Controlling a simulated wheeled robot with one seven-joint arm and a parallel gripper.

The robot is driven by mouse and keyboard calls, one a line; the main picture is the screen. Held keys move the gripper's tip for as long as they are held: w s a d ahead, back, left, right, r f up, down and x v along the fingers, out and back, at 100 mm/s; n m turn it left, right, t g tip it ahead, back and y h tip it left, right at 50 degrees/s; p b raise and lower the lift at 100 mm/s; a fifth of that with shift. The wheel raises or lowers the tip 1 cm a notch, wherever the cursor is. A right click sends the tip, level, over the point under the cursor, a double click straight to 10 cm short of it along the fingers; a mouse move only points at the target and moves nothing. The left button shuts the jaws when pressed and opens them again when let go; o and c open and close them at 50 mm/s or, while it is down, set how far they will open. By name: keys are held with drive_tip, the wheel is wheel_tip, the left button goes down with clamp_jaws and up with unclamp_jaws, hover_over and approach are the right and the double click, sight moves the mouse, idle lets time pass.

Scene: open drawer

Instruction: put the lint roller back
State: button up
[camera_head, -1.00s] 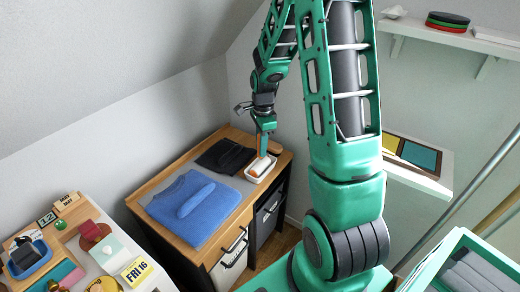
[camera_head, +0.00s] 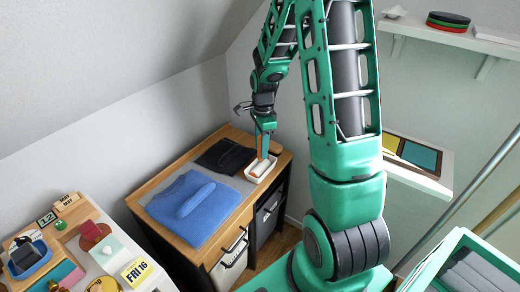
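My gripper (camera_head: 264,146) points down over the back right of the wooden-topped dresser, just above a small white tray (camera_head: 250,177). No other thing is clearly recognisable as the lint roller.
A folded blue garment (camera_head: 187,208) lies on the dresser's grey mat, left of the tray. A black folded cloth (camera_head: 225,157) lies behind it. A second table (camera_head: 92,265) at lower left is crowded. A white wall shelf (camera_head: 432,183) stands right of my arm.

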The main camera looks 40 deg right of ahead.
wheel_tip(320, 180, up, 9)
drive_tip(key=shift+d+r, duration=0.1)
drive_tip(key=shift+r, duration=0.75)
drive_tip(key=shift+s+r, duration=0.3)
drive_tip(key=s+a+r+n, duration=0.1)
drive_tip(key=s+r+n, duration=0.2)
drive_tip(key=s+n, duration=0.4)
drive_tip(key=s+a+r+n, duration=0.2)
drive_tip(key=s+n, duration=0.5)
drive_tip(key=s, duration=1.4)
drive_tip(key=shift+r+n, duration=0.4)
drive_tip(key=shift+r, duration=0.15)
drive_tip(key=shift+w+a, duration=0.1)
